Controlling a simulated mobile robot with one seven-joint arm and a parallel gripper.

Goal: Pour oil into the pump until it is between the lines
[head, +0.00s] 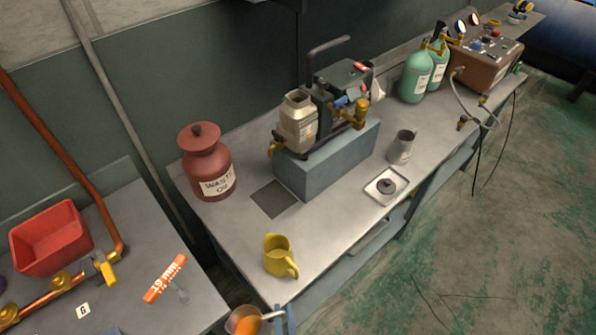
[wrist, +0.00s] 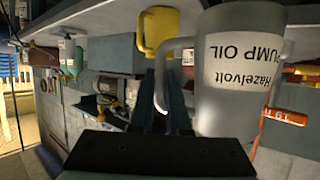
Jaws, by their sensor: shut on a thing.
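The pump (head: 340,95) stands on a grey block on the metal bench, with a boxy beige part (head: 297,120) on its left side. Its oil level and lines are too small to make out. A clear jug with orange oil (head: 243,322) is at the bottom edge of the head view, in front of the bench. In the wrist view, which is upside down, the jug (wrist: 228,85) is labelled "Hazelvolt PUMP OIL" and looks roughly upright. My gripper (head: 283,316) is shut on the jug's handle; its fingers also show in the wrist view (wrist: 160,95).
A yellow jug (head: 277,262) stands near the bench's front edge, between my gripper and the pump. A red waste oil can (head: 206,165) is left.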

